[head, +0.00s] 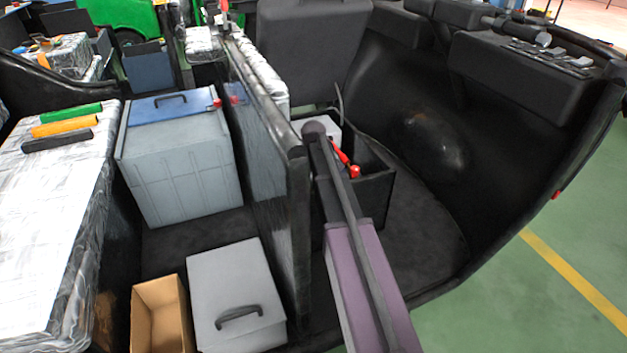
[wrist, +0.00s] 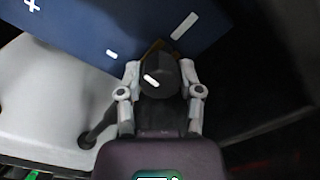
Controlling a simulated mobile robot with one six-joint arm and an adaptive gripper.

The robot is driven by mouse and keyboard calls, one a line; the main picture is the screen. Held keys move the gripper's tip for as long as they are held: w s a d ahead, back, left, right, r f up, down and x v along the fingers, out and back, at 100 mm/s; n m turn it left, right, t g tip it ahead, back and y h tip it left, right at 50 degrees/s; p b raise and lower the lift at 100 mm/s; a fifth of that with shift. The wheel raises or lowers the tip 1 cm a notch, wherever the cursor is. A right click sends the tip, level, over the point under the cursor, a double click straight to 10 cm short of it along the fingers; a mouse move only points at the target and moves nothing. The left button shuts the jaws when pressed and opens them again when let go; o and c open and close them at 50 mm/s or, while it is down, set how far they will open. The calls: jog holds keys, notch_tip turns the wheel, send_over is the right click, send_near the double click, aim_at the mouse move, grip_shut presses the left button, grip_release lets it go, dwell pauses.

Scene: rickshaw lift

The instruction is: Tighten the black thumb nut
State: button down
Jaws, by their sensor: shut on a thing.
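The black thumb nut (wrist: 158,80) is a round dark knob with a short white mark on its top, in the middle of the wrist view. My gripper (wrist: 159,70) is shut on it, with one grey finger on each side. What lies under the nut is hidden. In the head view my arm reaches into the front footwell, and the gripper and nut are hidden there.
In the head view a black open box (head: 375,190) with a red-handled part (head: 345,160) stands beside my arm. A dark partition (head: 275,190) rises to its left. Beyond it are a grey bin (head: 180,170), a grey lidded case (head: 235,290) and a cardboard box (head: 160,315).

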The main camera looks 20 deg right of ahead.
jog(key=shift+m, duration=0.3)
jog(key=m, duration=0.3)
jog(key=shift+m, duration=0.3)
jog(key=m, duration=0.3)
jog(key=shift+a+m, duration=0.1)
jog(key=shift+m, duration=0.2)
jog(key=m, duration=0.4)
jog(key=shift+m, duration=2.2)
jog(key=shift+w, duration=0.1)
jog(key=shift+c, duration=1.3)
grip_release()
